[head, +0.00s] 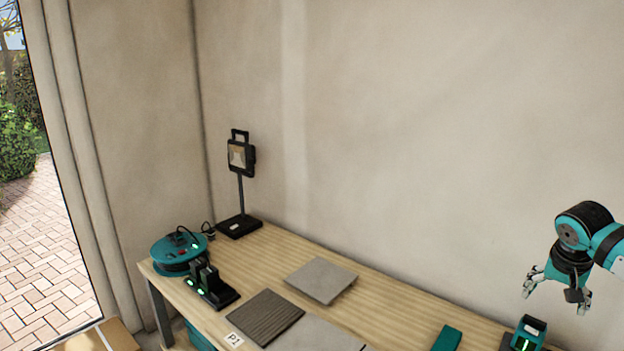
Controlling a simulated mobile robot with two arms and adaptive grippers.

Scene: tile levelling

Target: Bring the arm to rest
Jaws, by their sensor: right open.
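My right arm comes in from the right edge in the head view. Its gripper (557,294) is open and empty, pointing down, in the air above the right end of the wooden workbench (392,306). My left gripper does not show. A light grey tile (321,279) lies on the bench and looks slightly tilted. A dark ribbed tile (265,317) lies to its front left, beside a white label reading P1 (234,340). Another grey tile (315,338) is cut by the lower picture edge.
A teal cable reel (178,252), a black charger-like device (211,287) and a work lamp (241,165) stand at the bench's left end. A teal block (447,339) and a teal device with a green display (528,334) are at the right. A wall runs behind.

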